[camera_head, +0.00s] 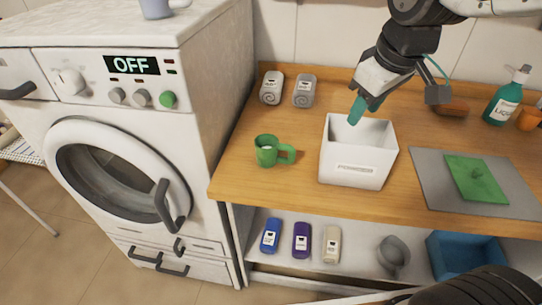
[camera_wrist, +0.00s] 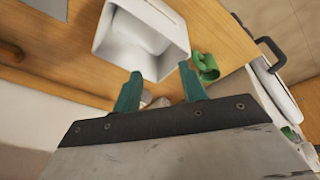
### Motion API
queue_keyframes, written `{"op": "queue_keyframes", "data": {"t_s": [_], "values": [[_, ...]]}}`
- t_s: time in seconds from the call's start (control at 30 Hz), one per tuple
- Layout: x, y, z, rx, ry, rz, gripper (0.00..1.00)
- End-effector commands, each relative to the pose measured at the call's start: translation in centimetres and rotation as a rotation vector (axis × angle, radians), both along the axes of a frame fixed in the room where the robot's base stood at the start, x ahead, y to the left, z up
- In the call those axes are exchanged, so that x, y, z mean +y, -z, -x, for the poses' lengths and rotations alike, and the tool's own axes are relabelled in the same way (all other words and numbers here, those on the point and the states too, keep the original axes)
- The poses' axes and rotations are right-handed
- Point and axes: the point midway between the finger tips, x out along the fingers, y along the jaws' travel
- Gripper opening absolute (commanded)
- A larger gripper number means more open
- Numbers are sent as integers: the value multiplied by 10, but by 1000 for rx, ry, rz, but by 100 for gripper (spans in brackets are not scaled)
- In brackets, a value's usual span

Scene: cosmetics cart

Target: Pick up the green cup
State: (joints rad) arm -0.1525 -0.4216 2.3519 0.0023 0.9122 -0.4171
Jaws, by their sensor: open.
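The green cup (camera_head: 267,151) stands upright on the wooden counter, left of a white box, with its handle pointing right. It also shows in the wrist view (camera_wrist: 206,67), just beyond the right fingertip in the picture. My gripper (camera_head: 357,110) hangs over the back part of the white box (camera_head: 356,169), to the right of the cup and apart from it. In the wrist view my two teal fingers (camera_wrist: 160,82) are spread apart with nothing held between them.
A grey board (camera_head: 430,180) with a green cloth-like item (camera_head: 475,178) lies right of the box. A washing machine (camera_head: 120,130) stands left. The counter around the cup is clear.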

Motion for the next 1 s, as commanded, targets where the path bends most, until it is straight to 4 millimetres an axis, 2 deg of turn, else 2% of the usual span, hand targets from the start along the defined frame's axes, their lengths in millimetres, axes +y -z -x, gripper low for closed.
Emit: {"op": "queue_keyframes", "data": {"t_s": [0.03,0.2,0.4,0.5,0.67,1.0], "values": [[14,11,-13,41,-100,26,42],[59,46,-47,143,-435,103,42],[100,83,-68,222,-723,153,42],[113,95,-73,245,-808,166,42],[119,108,-75,259,-857,172,42],[116,149,-75,260,-855,171,42]]}}
